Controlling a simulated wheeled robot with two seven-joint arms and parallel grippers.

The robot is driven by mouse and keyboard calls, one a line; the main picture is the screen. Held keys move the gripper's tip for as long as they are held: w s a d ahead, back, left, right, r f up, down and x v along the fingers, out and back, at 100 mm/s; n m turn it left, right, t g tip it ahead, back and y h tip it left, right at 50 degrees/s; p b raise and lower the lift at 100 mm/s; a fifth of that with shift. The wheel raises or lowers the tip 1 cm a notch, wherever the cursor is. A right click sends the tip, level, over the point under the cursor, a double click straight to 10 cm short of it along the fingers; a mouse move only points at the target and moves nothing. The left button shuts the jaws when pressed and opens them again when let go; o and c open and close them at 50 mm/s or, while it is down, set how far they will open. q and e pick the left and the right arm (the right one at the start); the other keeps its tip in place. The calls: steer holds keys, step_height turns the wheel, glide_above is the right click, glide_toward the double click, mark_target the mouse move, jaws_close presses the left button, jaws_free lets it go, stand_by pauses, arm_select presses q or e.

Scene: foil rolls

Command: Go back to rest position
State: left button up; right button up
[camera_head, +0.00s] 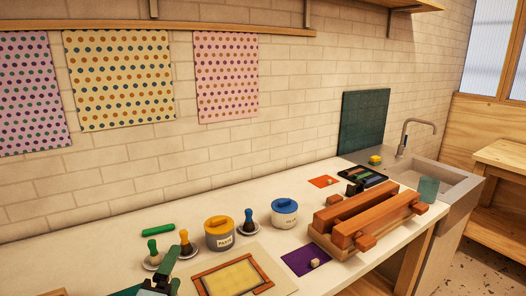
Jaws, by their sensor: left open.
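My left gripper (160,285) shows only in part at the bottom edge, left of centre, in the head view. It is open, and I see nothing between its fingers, though its lower part is cut off by the frame. It is in front of a green-handled tool (152,246) and an orange-handled tool (184,238), on small pale dishes. My right gripper is not in view.
A framed yellow sheet (231,277) lies right of the gripper. A wooden press (365,220) is at right, before the sink (425,178).

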arm_select(q)
steer(key=s+a+f+n+g+y, duration=0.1)
steer(key=s+f+n+g, duration=0.1)
steer(key=s+f+n, duration=0.1)
steer(key=s+a+f+n+g+y, duration=0.1)
steer(key=s+a+f+n+g, duration=0.1)
steer(key=s+f+n+g, duration=0.1)
steer(key=s+a+f+n+g+y, duration=0.1)
steer(key=s+a+f+n+g, duration=0.1)
steer(key=f+n, duration=0.4)
steer(key=shift+s+a+f+g, duration=0.15)
steer(key=shift+s+g, duration=0.35)
steer(key=shift+s, duration=0.7)
steer(key=s+d+f+n+g+h, duration=0.1)
steer(key=s+f+n+g, duration=0.25)
steer(key=s, duration=0.35)
steer(key=s+f+n+g+h, duration=0.1)
steer(key=s+f+n+g, duration=0.25)
steer(key=s, duration=0.45)
step_height(320, 180, down, 26)
steer(key=s+f+g+b, duration=0.1)
steer(key=s+b, duration=0.1)
steer(key=s+a+f+g+b, duration=0.1)
steer(key=s+a+f+b, duration=0.1)
steer(key=s+f, duration=1.4)
steer(key=shift+a+m+g, duration=0.3)
steer(key=shift+a, duration=0.15)
